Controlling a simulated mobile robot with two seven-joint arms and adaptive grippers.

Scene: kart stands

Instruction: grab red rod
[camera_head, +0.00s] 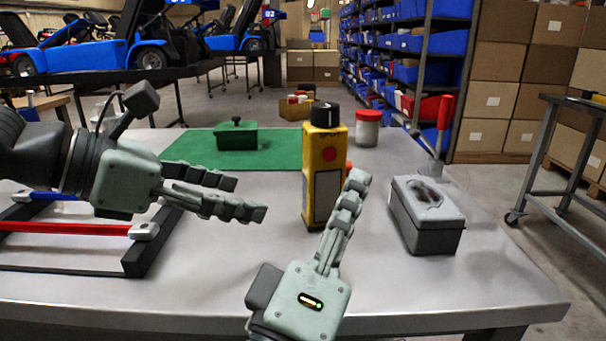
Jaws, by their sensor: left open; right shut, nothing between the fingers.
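The red rod (67,227) lies along a dark frame (75,269) at the left of the grey table, with a pale end piece at its right end. A blue rod (52,195) lies behind it, partly hidden by my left arm. My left gripper (251,199) is open and empty, above the table to the right of the red rod, with its fingers pointing right. My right gripper (358,178) is shut and empty, in front of the yellow and black device, far to the right of the red rod. The rod's left end is out of view.
The yellow device (325,155) stands upright mid-table. A grey box (427,225) stands to its right. A green box (237,136) sits on a green mat (285,151) behind. A red-lidded jar (367,130) and a red-handled tool (437,125) are at the back right.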

